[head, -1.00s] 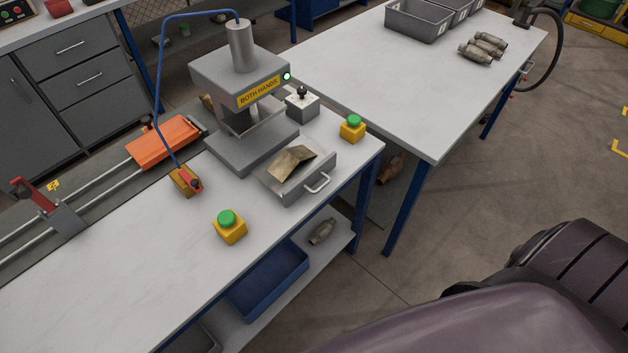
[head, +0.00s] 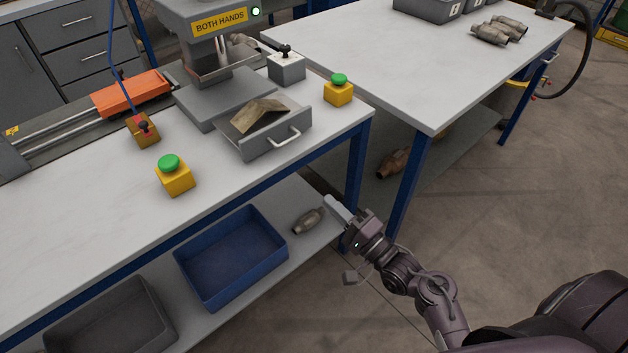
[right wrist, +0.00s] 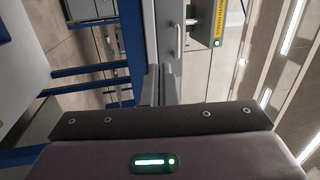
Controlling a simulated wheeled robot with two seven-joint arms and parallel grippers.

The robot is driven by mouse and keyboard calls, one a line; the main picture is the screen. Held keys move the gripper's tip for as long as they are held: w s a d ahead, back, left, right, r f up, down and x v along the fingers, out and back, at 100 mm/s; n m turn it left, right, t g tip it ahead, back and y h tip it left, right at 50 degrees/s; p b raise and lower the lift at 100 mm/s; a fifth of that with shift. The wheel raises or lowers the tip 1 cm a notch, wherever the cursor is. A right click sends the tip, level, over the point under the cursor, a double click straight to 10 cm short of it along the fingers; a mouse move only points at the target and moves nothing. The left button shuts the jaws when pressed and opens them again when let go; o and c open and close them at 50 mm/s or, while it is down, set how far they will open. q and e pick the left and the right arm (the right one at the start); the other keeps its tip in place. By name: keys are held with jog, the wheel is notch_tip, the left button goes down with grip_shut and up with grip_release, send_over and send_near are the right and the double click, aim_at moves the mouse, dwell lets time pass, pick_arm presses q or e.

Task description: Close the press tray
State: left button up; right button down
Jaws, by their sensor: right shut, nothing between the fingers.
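The press (head: 205,50), with its yellow "BOTH HANDS" label, stands on the white bench. Its grey tray (head: 262,140) is pulled out toward the bench's front edge, with a metal handle (head: 285,138) on its front. A crumpled tan piece (head: 258,113) lies in the tray. My right gripper (head: 335,207) is shut and empty, below and to the right of the tray, apart from the handle. In the right wrist view the shut fingers (right wrist: 159,85) point toward the press and the handle (right wrist: 179,40). My left gripper is not in view.
Two yellow boxes with green buttons, one left (head: 173,175) and one right (head: 339,90), flank the tray on the bench. A blue bin (head: 232,258) and a converter (head: 308,221) are on the lower shelf. A second table (head: 420,80) stands at the right.

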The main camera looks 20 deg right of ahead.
notch_tip(320, 180, up, 2)
send_near(271, 139)
jog(key=w, duration=0.2)
jog(key=shift+w+a+r+t+y, duration=0.3)
jog(key=shift+w+a, duration=0.15)
jog(key=shift+w, duration=0.25)
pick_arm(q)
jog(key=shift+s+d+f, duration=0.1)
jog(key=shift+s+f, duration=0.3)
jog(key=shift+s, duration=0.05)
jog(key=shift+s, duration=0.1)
pick_arm(e)
jog(key=w, duration=0.1)
jog(key=w+a, duration=0.1)
jog(key=w, duration=0.1)
jog(key=shift+w+a, duration=0.2)
jog(key=shift+w, duration=0.25)
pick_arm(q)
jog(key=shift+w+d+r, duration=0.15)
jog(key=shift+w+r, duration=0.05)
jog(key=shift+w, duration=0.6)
pick_arm(e)
jog(key=shift+s, duration=0.1)
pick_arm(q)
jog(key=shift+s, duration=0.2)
pick_arm(e)
jog(key=shift+f, duration=0.1)
